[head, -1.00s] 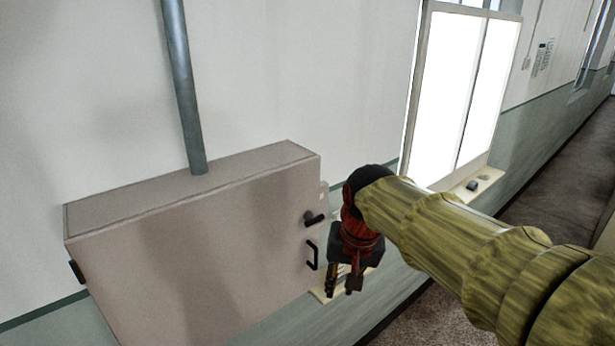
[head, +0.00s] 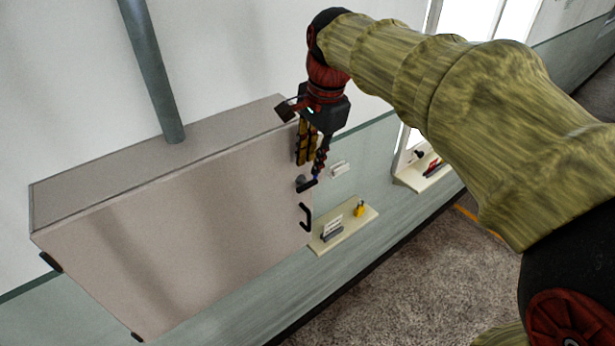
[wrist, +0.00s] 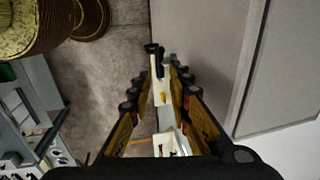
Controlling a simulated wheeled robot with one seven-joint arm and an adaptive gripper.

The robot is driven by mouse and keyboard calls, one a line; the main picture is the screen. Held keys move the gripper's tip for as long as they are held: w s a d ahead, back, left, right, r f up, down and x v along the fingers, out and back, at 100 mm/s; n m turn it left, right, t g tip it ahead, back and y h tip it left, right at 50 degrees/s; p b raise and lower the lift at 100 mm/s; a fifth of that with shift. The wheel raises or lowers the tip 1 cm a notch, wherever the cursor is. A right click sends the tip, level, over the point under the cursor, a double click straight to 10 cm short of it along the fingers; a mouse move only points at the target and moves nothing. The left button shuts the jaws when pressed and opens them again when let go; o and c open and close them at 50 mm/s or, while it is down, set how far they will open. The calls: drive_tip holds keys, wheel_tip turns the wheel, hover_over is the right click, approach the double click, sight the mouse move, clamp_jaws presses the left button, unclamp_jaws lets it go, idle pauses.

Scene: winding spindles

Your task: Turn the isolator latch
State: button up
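The grey isolator box (head: 180,230) hangs on the wall in the head view. Its black latch (head: 307,184) sits near the right edge of the door, above a black pull handle (head: 306,217). My gripper (head: 312,162) points down just above the latch, its fingers apart and nothing held. In the wrist view my gripper (wrist: 160,72) is open, its two fingers on either side of a narrow gap. A black bar (wrist: 153,48) shows at the fingertips there; I cannot tell whether it is the latch or the handle. Contact with the latch cannot be made out.
A cream shelf (head: 345,226) on the wall right of the box holds a yellow padlock (head: 360,208) and a small sign. Another ledge (head: 410,180) under the window holds small items. A conduit (head: 155,70) rises from the box top. The floor is clear.

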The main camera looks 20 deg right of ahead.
sight(307, 184)
drive_tip(key=shift+w+a+f, duration=0.1)
drive_tip(key=shift+w+f, duration=0.1)
drive_tip(key=shift+f, duration=0.95)
drive_tip(key=shift+w+a+f, duration=0.1)
drive_tip(key=shift+w+f, duration=0.15)
drive_tip(key=shift+f, duration=0.95)
drive_tip(key=shift+w+a+f, duration=0.1)
drive_tip(key=shift+w+f, duration=0.1)
drive_tip(key=shift+f, duration=0.95)
drive_tip(key=shift+c, duration=0.4)
drive_tip(key=c, duration=0.4)
clamp_jaws()
